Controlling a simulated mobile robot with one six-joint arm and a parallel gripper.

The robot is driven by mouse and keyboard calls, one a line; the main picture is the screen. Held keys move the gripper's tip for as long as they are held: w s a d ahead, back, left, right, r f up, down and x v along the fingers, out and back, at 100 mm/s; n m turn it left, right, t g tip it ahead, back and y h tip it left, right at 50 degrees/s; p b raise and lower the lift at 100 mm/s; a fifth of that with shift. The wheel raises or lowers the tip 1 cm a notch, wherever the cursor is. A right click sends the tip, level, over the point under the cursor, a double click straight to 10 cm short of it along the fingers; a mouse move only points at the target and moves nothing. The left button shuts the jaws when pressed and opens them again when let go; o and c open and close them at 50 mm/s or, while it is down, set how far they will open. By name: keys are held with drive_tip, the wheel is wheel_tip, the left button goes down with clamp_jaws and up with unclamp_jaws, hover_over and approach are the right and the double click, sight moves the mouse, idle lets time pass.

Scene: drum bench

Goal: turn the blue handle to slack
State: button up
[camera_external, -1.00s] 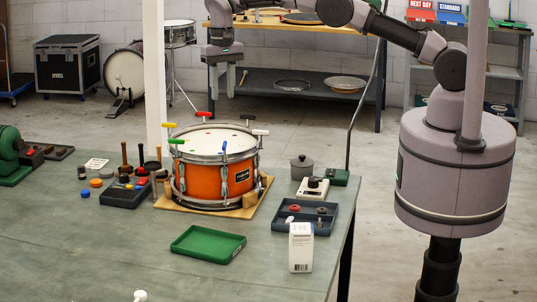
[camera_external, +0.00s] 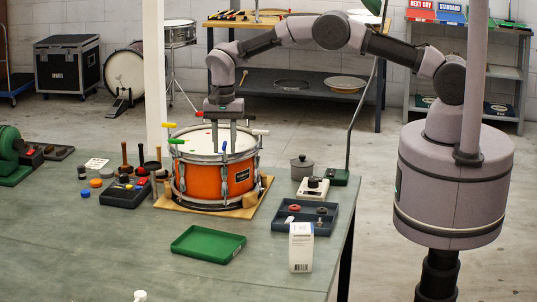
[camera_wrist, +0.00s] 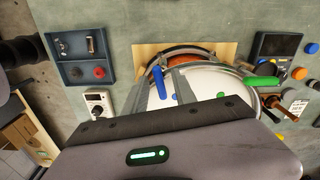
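An orange snare drum (camera_external: 215,182) stands on a wooden board on the bench; its white head (camera_wrist: 215,80) shows in the wrist view. Coloured handles stand around its rim. The blue handle (camera_external: 224,147) is at the near rim and also shows in the wrist view (camera_wrist: 160,82). My gripper (camera_external: 223,150) points down over the drum, its fingers apart. In the wrist view my gripper (camera_wrist: 166,90) has the blue handle between its fingers or very near them; contact cannot be told. The green handle (camera_wrist: 261,81) is to the right there.
Yellow (camera_external: 169,125) and white (camera_external: 260,132) handles stand on the rim near my gripper. A blue tray of parts (camera_external: 331,226), a white box (camera_external: 300,250) and a green tray (camera_external: 208,255) lie nearby. The bench front left is mostly clear.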

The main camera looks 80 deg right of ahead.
drive_tip(key=shift+f, duration=0.2)
clamp_jaws()
drive_tip(key=shift+n, duration=0.3)
